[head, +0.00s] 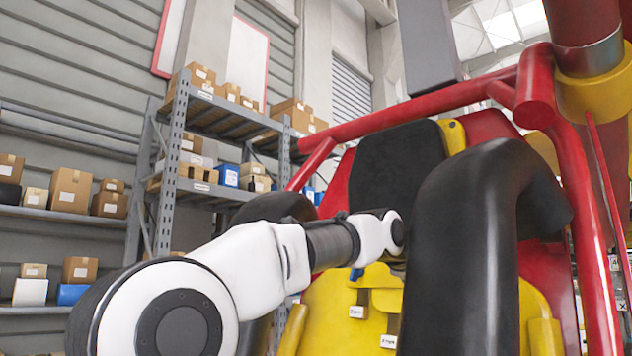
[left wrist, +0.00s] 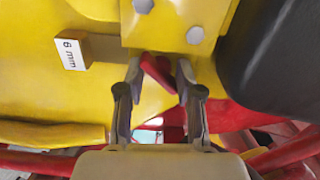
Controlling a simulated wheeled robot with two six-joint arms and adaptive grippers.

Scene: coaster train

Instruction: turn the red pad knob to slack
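The red pad knob (left wrist: 158,72) shows in the left wrist view, just below a yellow block with grey bolts (left wrist: 170,25). It looks like a short bar lying at a slant. My left gripper (left wrist: 158,74) has one finger on each side of the knob. The fingers stand apart, with narrow gaps seeming to show beside the knob; contact cannot be told for certain. In the head view my left arm reaches to the yellow seat front (head: 340,290), and its gripper is mostly hidden behind the black restraint (head: 470,250). My right gripper is not in view.
A tag reading 6 mm (left wrist: 70,54) sits on the yellow surface. A black pad (left wrist: 275,55) is close on the right of the wrist view. Red tubes (head: 425,105) frame the seat with its black headrest (head: 395,165). Shelves with boxes (head: 72,190) stand behind.

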